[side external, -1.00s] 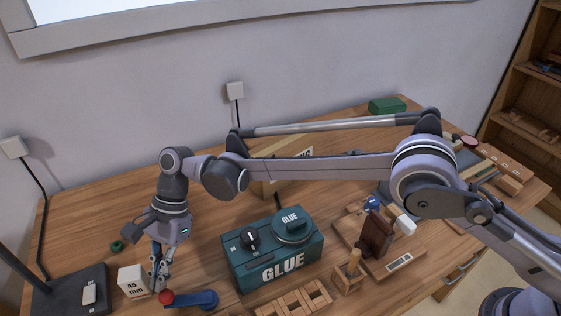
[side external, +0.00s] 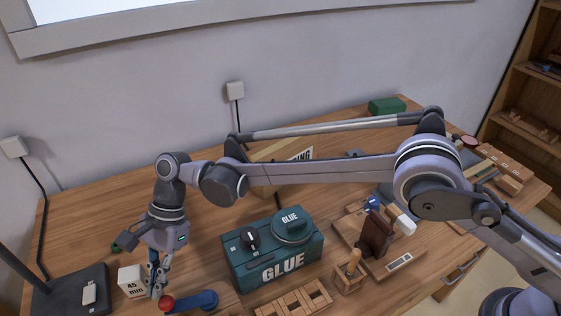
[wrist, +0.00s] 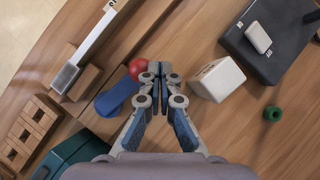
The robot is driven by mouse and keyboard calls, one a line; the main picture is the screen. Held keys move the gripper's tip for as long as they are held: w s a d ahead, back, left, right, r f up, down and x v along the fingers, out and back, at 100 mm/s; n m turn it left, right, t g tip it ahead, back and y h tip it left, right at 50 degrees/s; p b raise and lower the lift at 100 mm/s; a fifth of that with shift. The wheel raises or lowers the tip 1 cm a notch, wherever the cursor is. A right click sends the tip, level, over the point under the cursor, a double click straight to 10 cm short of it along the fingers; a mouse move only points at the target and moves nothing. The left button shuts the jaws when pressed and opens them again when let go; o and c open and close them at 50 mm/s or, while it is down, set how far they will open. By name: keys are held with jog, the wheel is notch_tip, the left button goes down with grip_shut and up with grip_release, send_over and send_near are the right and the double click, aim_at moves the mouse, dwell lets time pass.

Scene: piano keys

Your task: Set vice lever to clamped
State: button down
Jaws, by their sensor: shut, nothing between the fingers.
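The vice lever is a blue arm (side external: 196,302) with a red ball (side external: 166,302) at its left end, at the front of the desk in the side view. In the wrist view the blue arm (wrist: 117,97) lies left of my fingers, with the red ball (wrist: 138,67) close beside the fingertips. My gripper (side external: 156,293) is low over the desk, pointing down, beside the ball. Its fingers also show in the wrist view (wrist: 165,77), shut and empty. I cannot tell whether they touch the ball. The rest of the vice is not clearly visible.
A white "45 mm" block (side external: 131,282) stands just left of my fingers. A teal GLUE box (side external: 273,254) stands to the right. A dark base (side external: 72,292) is at the far left, and a small green ring (wrist: 272,113) lies beyond the white block.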

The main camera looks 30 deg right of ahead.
jog(key=w+r, duration=0.5)
jog(key=r, duration=0.3)
jog(key=shift+w+d, duration=0.25)
jog(key=shift+w, duration=0.05)
jog(key=shift+r, duration=0.15)
jog(key=w+d+r+n+t, duration=0.1)
jog(key=w+d+r, duration=0.25)
jog(key=d, duration=0.25)
jog(key=w+d+r+n+t, duration=0.1)
jog(key=w+d+r+t, duration=0.15)
jog(key=d+r, duration=0.25)
jog(key=s+d+r+n+t, duration=0.1)
jog(key=d+r, duration=0.2)
jog(key=d, duration=0.5)
jog(key=s+d+r+n+t, duration=0.1)
jog(key=d+r+t, duration=0.1)
jog(key=d, duration=0.7)
jog(key=s+d+f+n+t+h, duration=0.1)
jog(key=s+d+n, duration=0.1)
jog(key=s+d, duration=0.35)
jog(key=s+d+f+n+t+h, duration=0.1)
jog(key=s+d+t+h, duration=0.15)
jog(key=d, duration=0.65)
jog(key=s+d+f+n+t+h, duration=0.1)
jog(key=s+d+f+n, duration=0.2)
jog(key=s+d+f, duration=0.5)
jog(key=s+d, duration=0.2)
jog(key=s, duration=0.1)
jog(key=shift+d+h, duration=0.3)
jog(key=shift+h, duration=0.05)
